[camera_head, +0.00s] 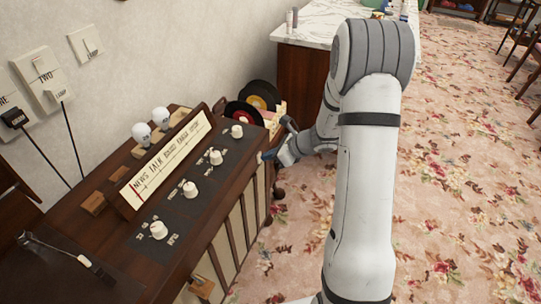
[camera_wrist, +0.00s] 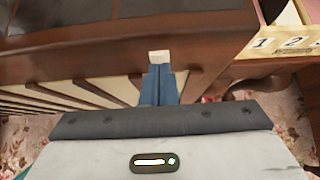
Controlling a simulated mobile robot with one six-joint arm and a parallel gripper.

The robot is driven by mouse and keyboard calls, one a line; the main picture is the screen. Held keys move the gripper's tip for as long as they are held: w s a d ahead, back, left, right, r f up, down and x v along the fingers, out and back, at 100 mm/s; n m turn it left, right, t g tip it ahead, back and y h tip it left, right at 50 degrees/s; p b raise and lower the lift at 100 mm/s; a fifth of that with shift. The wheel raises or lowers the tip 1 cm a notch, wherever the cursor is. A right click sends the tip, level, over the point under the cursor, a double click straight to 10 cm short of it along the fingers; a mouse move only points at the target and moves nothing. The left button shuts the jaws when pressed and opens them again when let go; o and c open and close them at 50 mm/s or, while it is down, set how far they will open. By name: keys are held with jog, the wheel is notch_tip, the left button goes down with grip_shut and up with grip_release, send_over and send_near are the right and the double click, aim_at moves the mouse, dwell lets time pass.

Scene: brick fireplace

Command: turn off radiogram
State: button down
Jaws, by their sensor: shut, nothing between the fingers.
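The radiogram (camera_head: 219,228) is a dark wooden cabinet with a slatted front at the left in the head view. A cream lettered dial (camera_head: 168,160) stands tilted on its top. Several white knobs run beside it, from a near knob (camera_head: 158,230) through two middle knobs (camera_head: 190,189) (camera_head: 215,157) to a far knob (camera_head: 236,131). My gripper (camera_head: 270,154) is beside the cabinet's right edge, near its far end. In the wrist view its blue fingers (camera_wrist: 160,84) are together in front of the radiogram's wooden edge (camera_wrist: 85,65). A small pale block shows at their tips.
Two bulbs (camera_head: 141,133) (camera_head: 161,117) stand behind the dial. Records (camera_head: 260,95) lie beyond the radiogram. A marble-topped counter (camera_head: 310,22) is at the back. Wall switches (camera_head: 43,77) with hanging cords are at left. Floral carpet (camera_head: 455,160) lies open at right.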

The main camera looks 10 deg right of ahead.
jog(key=shift+r, duration=0.1)
jog(key=shift+r+p, duration=0.6)
jog(key=shift+r, duration=0.15)
jog(key=shift+d, duration=0.1)
jog(key=p+v, duration=0.2)
jog(key=v, duration=1.1)
jog(key=shift+p, duration=0.4)
